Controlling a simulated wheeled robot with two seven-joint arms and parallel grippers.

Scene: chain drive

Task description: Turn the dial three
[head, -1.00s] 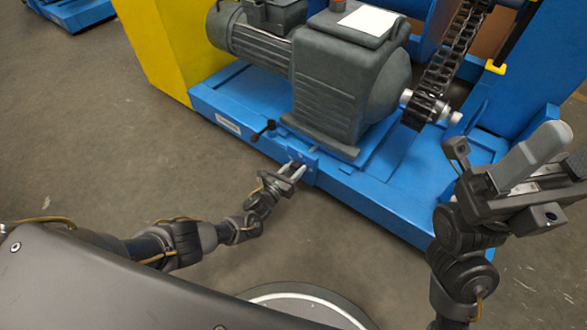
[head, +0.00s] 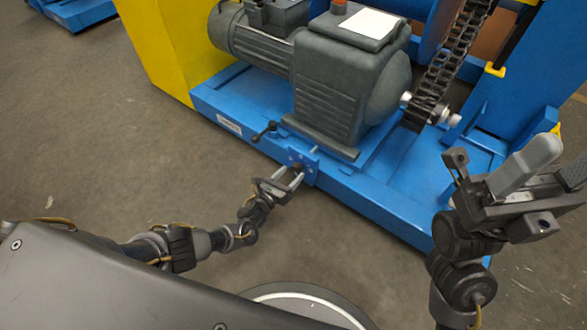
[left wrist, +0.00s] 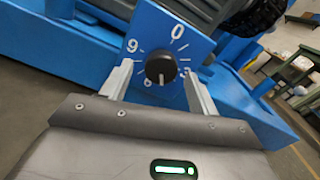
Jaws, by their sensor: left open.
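The dial is a round black knob (left wrist: 161,68) with a white pointer line, on a blue plate (left wrist: 176,32) with white marks. The plate also shows in the head view (head: 297,156), on the front of the blue base. In the left wrist view 0 is at upper right, 9 at left, and a partly hidden digit below; the pointer faces down towards it. My left gripper (head: 289,177) is open, its fingers on either side of the knob in the picture, with gaps to it. My right gripper (head: 525,177) is raised at the right, away from the dial; its jaw gap is unclear.
A grey motor and gearbox (head: 345,85) stand on the blue base (head: 385,205) above the dial. A black-knobbed crank handle (head: 262,132) sticks out just left of the plate. A chain (head: 450,70) runs up at the right. The floor in front is clear.

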